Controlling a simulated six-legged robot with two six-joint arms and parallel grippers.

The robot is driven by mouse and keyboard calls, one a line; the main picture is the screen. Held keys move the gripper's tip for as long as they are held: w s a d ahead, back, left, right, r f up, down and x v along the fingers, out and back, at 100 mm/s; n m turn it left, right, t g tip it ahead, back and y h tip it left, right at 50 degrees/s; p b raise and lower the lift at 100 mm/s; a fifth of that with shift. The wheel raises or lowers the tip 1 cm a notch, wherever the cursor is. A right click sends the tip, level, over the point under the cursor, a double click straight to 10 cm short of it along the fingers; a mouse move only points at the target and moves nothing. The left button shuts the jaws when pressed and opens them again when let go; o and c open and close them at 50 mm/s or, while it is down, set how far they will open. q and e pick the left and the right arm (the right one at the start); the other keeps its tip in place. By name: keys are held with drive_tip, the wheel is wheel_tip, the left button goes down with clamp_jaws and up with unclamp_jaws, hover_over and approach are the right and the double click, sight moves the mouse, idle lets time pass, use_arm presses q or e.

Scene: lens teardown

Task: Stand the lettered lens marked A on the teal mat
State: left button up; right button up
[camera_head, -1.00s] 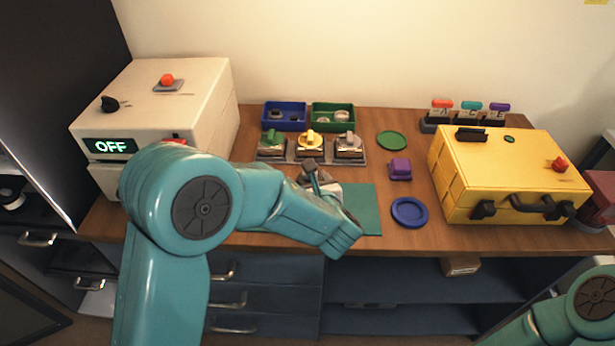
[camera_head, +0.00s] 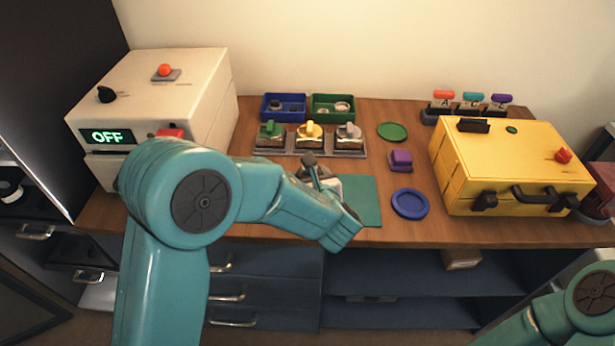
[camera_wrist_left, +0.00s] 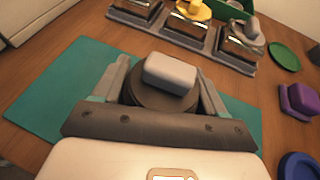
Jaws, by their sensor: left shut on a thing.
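The lens marked A (camera_head: 443,103) has a red-orange cap and stands in the dark rack at the back right, beside lenses C and E. The teal mat (camera_head: 366,198) lies at the table's front middle, partly hidden by my left arm; it also shows in the left wrist view (camera_wrist_left: 60,88). My left gripper (camera_wrist_left: 162,88) is over the mat, shut on a dark round piece with a grey block top (camera_wrist_left: 170,73). Whether that piece touches the mat I cannot tell. My right gripper is out of view; only part of its arm shows at the lower right.
A yellow case (camera_head: 500,175) stands in front of the lens rack (camera_head: 430,117). Behind the mat are a grey tray with several capped blocks (camera_head: 310,153), a blue bin (camera_head: 284,118) and a green bin (camera_head: 333,119). A purple block (camera_head: 400,160) and blue disc (camera_head: 410,204) lie right of the mat.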

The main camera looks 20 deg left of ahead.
use_arm(q)
drive_tip(key=shift+r, duration=0.1)
drive_tip(key=shift+f+b, duration=0.45)
drive_tip(key=o, duration=0.9)
drive_tip(key=shift+o, duration=1)
drive_tip(key=shift+s, duration=0.1)
drive_tip(key=v, duration=1.6)
drive_tip(key=shift+s+r, duration=0.15)
drive_tip(key=shift+s, duration=0.05)
